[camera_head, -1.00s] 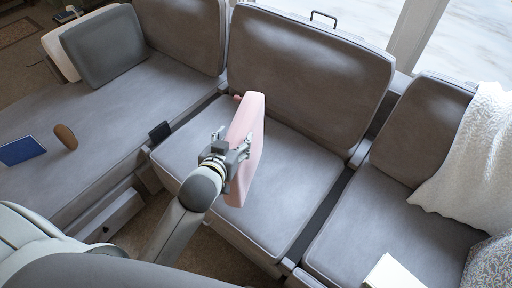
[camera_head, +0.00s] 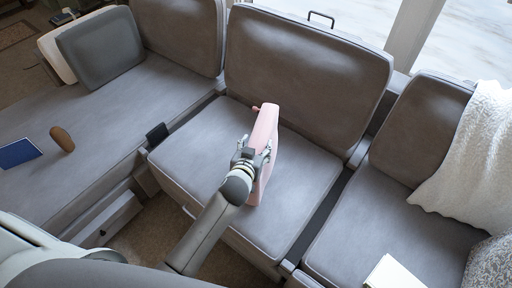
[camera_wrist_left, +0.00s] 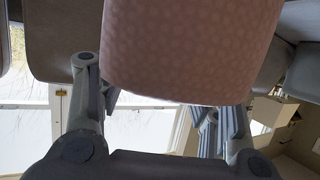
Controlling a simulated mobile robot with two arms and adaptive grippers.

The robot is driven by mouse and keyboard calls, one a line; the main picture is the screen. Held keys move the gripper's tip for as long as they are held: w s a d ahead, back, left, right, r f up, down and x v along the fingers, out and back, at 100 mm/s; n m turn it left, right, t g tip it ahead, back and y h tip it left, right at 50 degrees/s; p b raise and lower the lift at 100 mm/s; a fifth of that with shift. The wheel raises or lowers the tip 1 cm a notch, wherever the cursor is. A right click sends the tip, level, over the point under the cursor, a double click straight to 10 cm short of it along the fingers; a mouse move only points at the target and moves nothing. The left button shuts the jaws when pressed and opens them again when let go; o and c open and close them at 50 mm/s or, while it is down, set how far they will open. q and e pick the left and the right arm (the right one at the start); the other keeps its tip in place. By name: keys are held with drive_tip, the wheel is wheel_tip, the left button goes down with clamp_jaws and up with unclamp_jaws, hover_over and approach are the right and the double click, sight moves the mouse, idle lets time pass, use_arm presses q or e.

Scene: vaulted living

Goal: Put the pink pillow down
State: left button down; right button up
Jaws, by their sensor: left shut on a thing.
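The pink pillow (camera_head: 265,128) is held on edge over the middle seat of the grey sofa (camera_head: 206,147). My left gripper (camera_head: 262,158) is shut on its near side. I cannot tell whether the pillow's lower edge touches the seat. In the left wrist view the pillow (camera_wrist_left: 190,50) fills the top middle, with a faint dotted pattern, between the two fingers of my left gripper (camera_wrist_left: 160,105). My right gripper is not in view.
A grey cushion (camera_head: 100,47) leans at the far left. A blue book (camera_head: 18,153) and a brown oval object (camera_head: 62,139) are on the left seat. A white throw (camera_head: 465,150) drapes the right seat, near a pale book (camera_head: 392,274). The middle seat is otherwise clear.

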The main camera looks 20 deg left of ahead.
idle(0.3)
use_arm(q)
drive_tip(key=c, duration=0.9)
unclamp_jaws()
drive_tip(key=shift+f, duration=0.25)
drive_tip(key=shift+c, duration=0.2)
drive_tip(key=o, duration=0.5)
drive_tip(key=shift+o, duration=0.2)
drive_tip(key=shift+r, duration=0.1)
drive_tip(key=shift+r, duration=0.2)
drive_tip(key=v, duration=1.2)
drive_tip(key=shift+a+f, duration=0.15)
